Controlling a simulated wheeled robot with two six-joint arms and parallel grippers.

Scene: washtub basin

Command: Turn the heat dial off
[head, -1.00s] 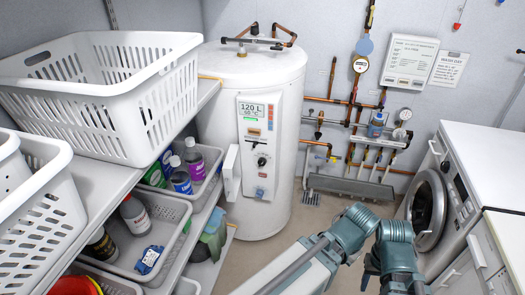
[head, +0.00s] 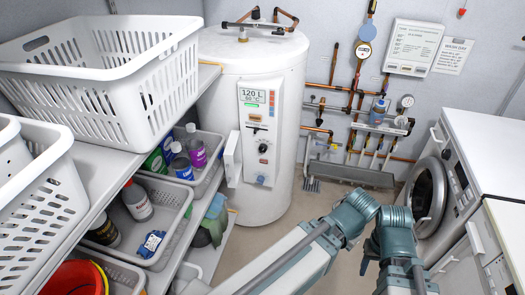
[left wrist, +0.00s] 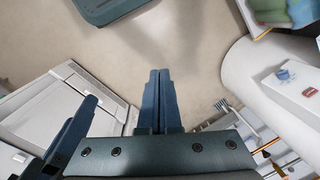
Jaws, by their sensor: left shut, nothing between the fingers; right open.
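The white water heater (head: 285,120) stands against the back wall. Its front panel has a display reading 120 L (head: 253,97), a dark dial (head: 263,148) below it, and a small blue part (head: 260,180) lower down. The dial's setting is too small to read. The heater (left wrist: 245,75) also shows at the right of the left wrist view, with a blue knob (left wrist: 284,74) and a red part. My left gripper (left wrist: 159,72) is shut and empty over the floor, apart from the heater. My right gripper (head: 368,262) is open, low in front, away from the heater.
Shelves with white baskets (head: 110,85) and grey bins of bottles (head: 150,205) fill the left side. A white flap or box (head: 232,158) sticks out beside the panel. A washing machine (head: 428,200) stands at the right. Pipes run along the back wall. Floor before the heater is clear.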

